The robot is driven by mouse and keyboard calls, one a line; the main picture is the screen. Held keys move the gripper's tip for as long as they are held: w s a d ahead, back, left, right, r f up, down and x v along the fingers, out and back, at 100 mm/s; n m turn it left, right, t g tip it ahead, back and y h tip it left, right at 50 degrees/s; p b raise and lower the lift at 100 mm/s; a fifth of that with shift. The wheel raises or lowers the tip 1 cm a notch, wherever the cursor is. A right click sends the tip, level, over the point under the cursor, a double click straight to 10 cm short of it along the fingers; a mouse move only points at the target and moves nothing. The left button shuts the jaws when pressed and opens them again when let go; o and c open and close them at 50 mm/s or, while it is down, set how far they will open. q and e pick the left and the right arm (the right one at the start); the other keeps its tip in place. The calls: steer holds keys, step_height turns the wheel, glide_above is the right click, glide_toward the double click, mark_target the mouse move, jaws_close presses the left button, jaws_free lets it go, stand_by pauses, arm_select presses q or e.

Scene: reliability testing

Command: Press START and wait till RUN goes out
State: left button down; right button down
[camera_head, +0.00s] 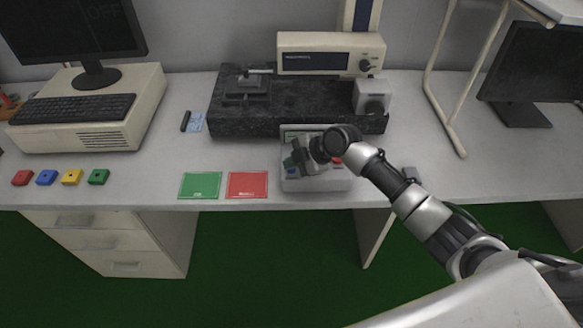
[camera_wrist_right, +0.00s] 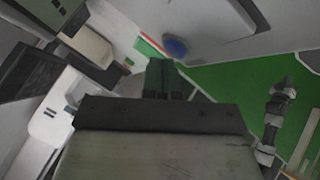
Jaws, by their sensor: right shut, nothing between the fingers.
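The control box (camera_head: 317,184) stands at the table's front edge, before the black granite slab. My right gripper (camera_head: 299,164) is over the left part of its panel, pointing down. It is shut and empty; its fingertips also show in the right wrist view (camera_wrist_right: 162,80). A green patch (camera_head: 288,163) shows just left of the fingers, and a red button (camera_head: 337,161) to their right. I cannot read the labels, so I cannot tell which is START. I see no lit RUN lamp; the gripper and wrist hide part of the panel. Contact with a button cannot be told.
A green card (camera_head: 200,186) and a red card (camera_head: 247,185) lie left of the box. Several coloured blocks (camera_head: 71,177) lie farther left. The granite slab (camera_head: 310,103) with its instrument (camera_head: 331,54) stands behind.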

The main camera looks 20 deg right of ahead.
mark_target(292, 171)
steer(key=shift+r, duration=0.55)
steer(key=shift+r+p, duration=1.9)
steer(key=shift+r, duration=0.65)
steer(key=shift+f, duration=0.1)
